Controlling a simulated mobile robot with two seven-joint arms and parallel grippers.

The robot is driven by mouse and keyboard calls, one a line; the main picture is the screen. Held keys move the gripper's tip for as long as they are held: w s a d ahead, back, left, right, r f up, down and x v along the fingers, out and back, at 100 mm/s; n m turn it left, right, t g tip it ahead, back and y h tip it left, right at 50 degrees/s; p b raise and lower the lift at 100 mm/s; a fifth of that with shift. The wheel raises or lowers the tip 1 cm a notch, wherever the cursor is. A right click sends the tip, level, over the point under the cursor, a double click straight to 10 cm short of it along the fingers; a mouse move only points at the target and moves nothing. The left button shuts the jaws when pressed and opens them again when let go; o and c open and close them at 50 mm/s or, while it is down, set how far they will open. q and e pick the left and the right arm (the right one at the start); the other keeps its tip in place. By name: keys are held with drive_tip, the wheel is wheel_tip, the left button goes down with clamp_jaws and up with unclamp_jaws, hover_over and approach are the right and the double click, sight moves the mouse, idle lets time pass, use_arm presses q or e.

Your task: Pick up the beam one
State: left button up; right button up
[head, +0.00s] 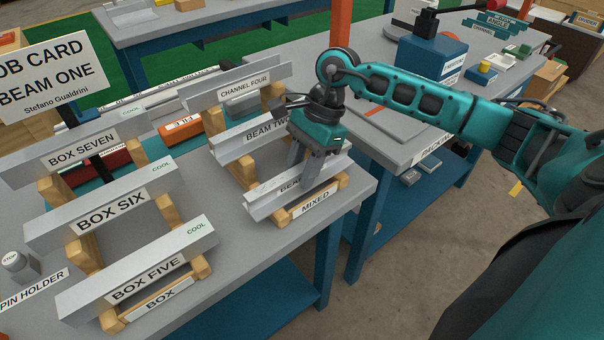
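A grey metal beam (262,209) lies at the front of the wooden rack marked MIXED; its label shows only "BEA", the rest hidden by a gripper finger. My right gripper (301,168) points down over this beam, its two grey fingers apart from each other and reaching to the beam. I cannot tell whether they press on it. The beam still lies in its rack. The job card (50,75) reading BEAM ONE stands at the upper left. My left gripper is not in view.
Beam two (232,150) and channel four (205,97) lie behind in the same rack. Box five (190,248), box six (60,231) and box seven (48,172) fill the left rack. A blue workbench (404,152) stands to the right, past a gap.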

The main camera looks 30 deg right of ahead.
clamp_jaws()
drive_tip(key=shift+r, duration=0.15)
